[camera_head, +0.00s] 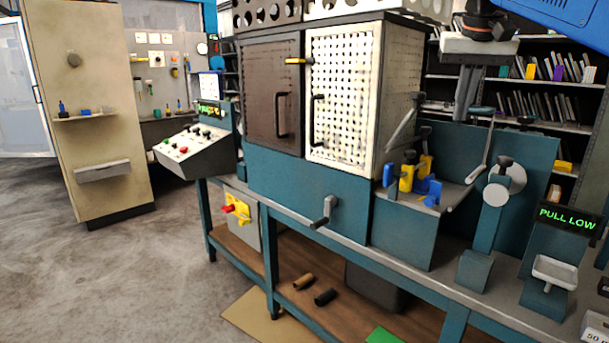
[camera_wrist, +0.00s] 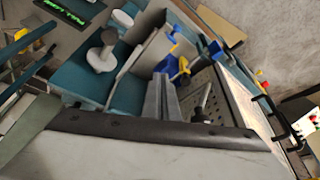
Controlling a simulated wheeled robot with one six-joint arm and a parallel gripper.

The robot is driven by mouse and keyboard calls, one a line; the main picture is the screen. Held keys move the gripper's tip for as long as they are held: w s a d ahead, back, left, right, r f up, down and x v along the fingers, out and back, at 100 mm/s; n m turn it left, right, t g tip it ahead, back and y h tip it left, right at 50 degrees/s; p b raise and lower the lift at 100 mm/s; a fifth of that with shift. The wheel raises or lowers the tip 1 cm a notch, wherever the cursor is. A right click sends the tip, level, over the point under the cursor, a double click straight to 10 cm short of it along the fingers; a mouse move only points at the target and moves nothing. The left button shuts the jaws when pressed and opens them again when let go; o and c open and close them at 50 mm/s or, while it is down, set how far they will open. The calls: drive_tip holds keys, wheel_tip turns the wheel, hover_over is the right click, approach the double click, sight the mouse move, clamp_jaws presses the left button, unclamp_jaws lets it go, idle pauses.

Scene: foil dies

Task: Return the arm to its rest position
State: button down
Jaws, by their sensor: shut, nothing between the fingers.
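My gripper (camera_head: 463,112) hangs at the upper right of the head view, below my blue arm, with its fingers pointing down. It is shut and empty. It appears in front of the dark shelves, above the right part of the teal bench. In the wrist view my gripper (camera_wrist: 160,82) shows as two grey fingers close together, seen against the bench fixtures. Part of my arm is cut off by the top right edge of the head view.
A teal machine with a white perforated door (camera_head: 340,95) stands left of my gripper. Blue and yellow pieces (camera_head: 406,177) sit on a side shelf. Open floor (camera_head: 110,270) lies at left.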

drive_tip(key=s+a+f+n, duration=0.1)
drive_tip(key=s+f, duration=0.8)
drive_tip(key=f, duration=0.4)
drive_tip(key=s+a+f+n, duration=0.1)
drive_tip(key=s+a+f, duration=0.1)
drive_tip(key=s+f, duration=0.6)
drive_tip(key=s+a+f+n+y, duration=0.1)
drive_tip(key=s+f, duration=0.8)
drive_tip(key=f, duration=0.9)
drive_tip(key=shift+s+a+f+t, duration=0.25)
drive_tip(key=shift+s+f+t, duration=0.05)
drive_tip(key=shift+t, duration=0.1)
